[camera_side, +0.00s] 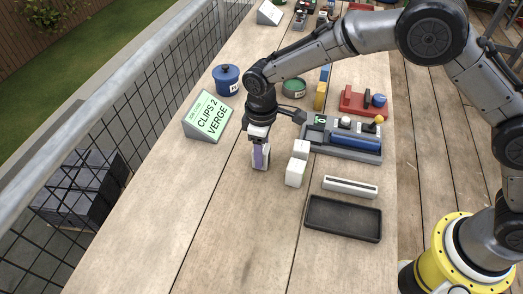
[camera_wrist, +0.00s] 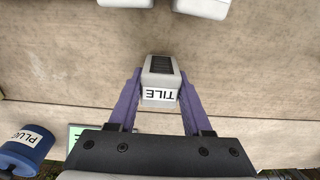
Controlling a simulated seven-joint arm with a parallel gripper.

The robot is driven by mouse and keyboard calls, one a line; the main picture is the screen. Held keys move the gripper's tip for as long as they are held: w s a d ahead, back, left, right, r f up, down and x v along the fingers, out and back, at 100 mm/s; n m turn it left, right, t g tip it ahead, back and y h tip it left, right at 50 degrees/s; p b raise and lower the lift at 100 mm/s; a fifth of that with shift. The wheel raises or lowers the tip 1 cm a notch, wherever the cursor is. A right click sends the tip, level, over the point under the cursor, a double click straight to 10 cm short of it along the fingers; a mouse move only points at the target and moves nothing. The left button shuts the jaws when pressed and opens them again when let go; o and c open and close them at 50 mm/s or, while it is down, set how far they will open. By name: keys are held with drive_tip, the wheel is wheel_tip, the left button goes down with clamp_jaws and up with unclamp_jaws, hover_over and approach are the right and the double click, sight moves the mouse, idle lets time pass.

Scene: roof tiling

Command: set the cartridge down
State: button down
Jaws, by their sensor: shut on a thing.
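The cartridge is a small pale grey block (camera_wrist: 161,72) with a dark slotted top and a white label reading TILE. My gripper (camera_wrist: 160,84) is shut on it, with one purple finger against each side. In the side view my gripper (camera_side: 260,158) points down low over the wooden table, left of two white blocks. The fingers largely hide the cartridge there. I cannot tell whether its underside touches the table.
White blocks (camera_side: 295,173) stand close on the right. A sign reading CLIPS 2 VERGE (camera_side: 208,116) and a blue pot (camera_side: 227,80) are behind left. A grey fixture (camera_side: 341,155), a white slotted bar (camera_side: 350,187) and a black tray (camera_side: 343,218) lie right. The front-left table is clear.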

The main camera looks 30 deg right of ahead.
drive_tip(key=shift+f, duration=0.15)
drive_tip(key=shift+c, duration=1.7)
unclamp_jaws()
wheel_tip(320, 180, up, 11)
drive_tip(key=shift+r, duration=0.7)
